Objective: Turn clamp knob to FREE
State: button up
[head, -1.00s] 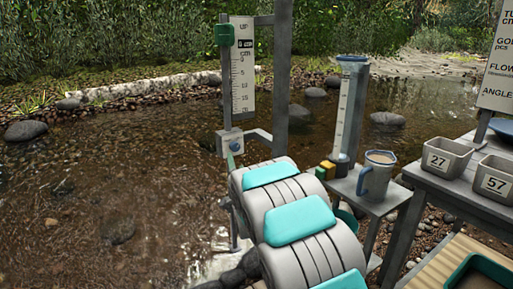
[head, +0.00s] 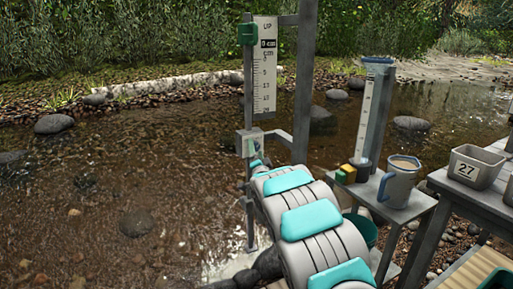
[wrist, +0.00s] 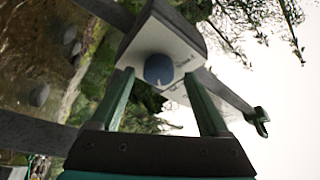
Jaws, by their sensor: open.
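The clamp knob (wrist: 159,69) is a round blue knob with a pale mark, on the face of a light grey clamp box (wrist: 166,38). In the wrist view it sits between and just beyond the tips of my gripper (wrist: 160,82). The two green fingers are apart, one on each side of the knob, and hold nothing. I cannot tell whether they touch it. In the head view the clamp box (head: 240,140) is on the post below the scale, and my arm's end partly hides the knob. The lettering around the knob is too small to read.
A white centimetre scale (head: 264,75) with a green slider (head: 247,34) stands above the clamp. To the right are a clear measuring tube (head: 371,115), a mug (head: 399,182) on a small stand and a bin marked 27 (head: 472,167). Creek water lies left.

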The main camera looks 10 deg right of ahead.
jog(key=shift+w, duration=0.3)
jog(key=shift+r, duration=0.1)
grip_shut()
dwell(0.4)
